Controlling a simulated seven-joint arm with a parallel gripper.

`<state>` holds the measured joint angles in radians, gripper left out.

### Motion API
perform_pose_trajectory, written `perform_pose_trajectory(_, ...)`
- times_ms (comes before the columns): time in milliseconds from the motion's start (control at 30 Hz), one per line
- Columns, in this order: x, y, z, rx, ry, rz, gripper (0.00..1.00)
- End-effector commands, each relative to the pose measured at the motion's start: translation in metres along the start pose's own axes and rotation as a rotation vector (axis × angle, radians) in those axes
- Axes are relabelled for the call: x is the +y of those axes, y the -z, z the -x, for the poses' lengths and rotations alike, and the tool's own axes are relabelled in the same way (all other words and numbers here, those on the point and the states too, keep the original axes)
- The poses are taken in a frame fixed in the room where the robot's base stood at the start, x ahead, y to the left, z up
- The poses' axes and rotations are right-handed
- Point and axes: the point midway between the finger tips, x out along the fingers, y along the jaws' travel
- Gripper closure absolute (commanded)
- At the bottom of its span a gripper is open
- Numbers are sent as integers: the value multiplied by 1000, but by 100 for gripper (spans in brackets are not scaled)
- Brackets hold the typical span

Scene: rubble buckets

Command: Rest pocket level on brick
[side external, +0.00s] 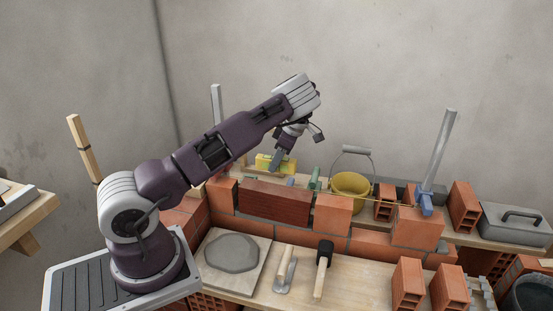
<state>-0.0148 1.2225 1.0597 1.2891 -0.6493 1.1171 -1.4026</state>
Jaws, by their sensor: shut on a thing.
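My gripper (277,162) points down above the back of the brick wall, its fingers across a small yellow block that looks like the pocket level (290,165). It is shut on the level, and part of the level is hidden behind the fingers. The level looks about horizontal; whether it touches anything below is unclear. A long dark red brick (275,203) lies in the top course of the wall, lower in the picture than the level. An orange brick (333,213) sits to its right. Which brick is meant, I cannot tell.
A yellow bucket (351,188) stands right of the gripper. A metal post with a blue clamp (437,160) rises farther right. Mortar on a board (232,253), a trowel (285,270) and a mallet (322,268) lie in front. A grey case (514,226) stands at right.

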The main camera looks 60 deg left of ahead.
Motion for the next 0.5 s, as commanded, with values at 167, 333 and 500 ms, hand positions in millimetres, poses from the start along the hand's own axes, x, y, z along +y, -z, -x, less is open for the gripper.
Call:
perform_pose_trajectory(167, 0, -2, -2, 0, 2, 0, 100)
perform_pose_trajectory(333, 0, -10, -22, 2, 3, -1, 100)
perform_pose_trajectory(500, 0, -18, -42, 1, 2, -1, 100)
